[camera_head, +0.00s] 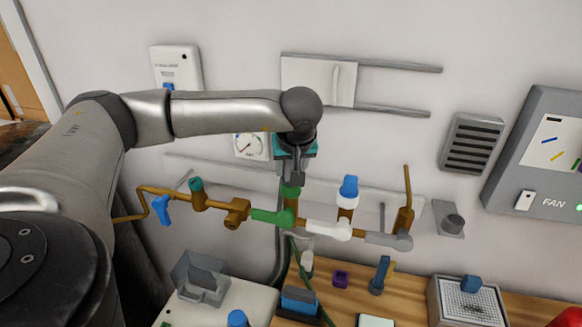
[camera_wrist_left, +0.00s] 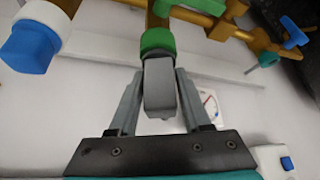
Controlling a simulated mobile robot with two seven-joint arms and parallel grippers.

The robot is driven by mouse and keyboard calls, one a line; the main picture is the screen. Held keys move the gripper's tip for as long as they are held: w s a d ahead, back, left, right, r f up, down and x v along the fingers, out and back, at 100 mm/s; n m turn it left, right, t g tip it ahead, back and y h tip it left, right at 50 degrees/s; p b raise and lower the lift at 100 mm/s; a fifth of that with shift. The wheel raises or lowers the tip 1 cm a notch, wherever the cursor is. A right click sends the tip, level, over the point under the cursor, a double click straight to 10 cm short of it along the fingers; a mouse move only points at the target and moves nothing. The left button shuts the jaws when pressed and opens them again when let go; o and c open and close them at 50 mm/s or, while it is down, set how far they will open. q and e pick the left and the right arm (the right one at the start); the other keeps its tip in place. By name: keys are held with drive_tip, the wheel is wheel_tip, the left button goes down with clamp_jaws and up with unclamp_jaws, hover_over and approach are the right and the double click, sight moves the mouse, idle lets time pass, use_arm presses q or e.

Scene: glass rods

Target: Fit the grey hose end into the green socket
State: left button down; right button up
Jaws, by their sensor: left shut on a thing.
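The green socket (camera_head: 291,191) is a green ring on a brass stub that rises from the wall piping; it also shows in the left wrist view (camera_wrist_left: 157,40). My left gripper (camera_head: 291,176) is directly above it, pointing down. In the left wrist view my left gripper (camera_wrist_left: 159,80) is shut on the grey hose end (camera_wrist_left: 158,88), a blocky grey piece between the fingers. The hose end is in line with the socket and its tip meets the green rim. I cannot tell how deep it sits. My right gripper is not in view.
The brass pipe (camera_head: 215,205) carries a blue-and-white valve (camera_head: 347,191) to the right and a teal-capped stub (camera_head: 196,185) to the left. A gauge (camera_head: 249,146) is behind my arm. Below is a wooden bench (camera_head: 345,300) with small objects.

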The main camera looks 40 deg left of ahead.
sight(292, 163)
use_arm(q)
drive_tip(key=shift+f, duration=0.3)
drive_tip(key=c, duration=0.6)
unclamp_jaws()
drive_tip(key=shift+p+v, duration=1.45)
drive_tip(key=shift+v, duration=0.95)
drive_tip(key=p+v, duration=0.3)
drive_tip(key=v, duration=0.3)
drive_tip(key=shift+r+p, duration=0.15)
drive_tip(key=shift+p, duration=0.25)
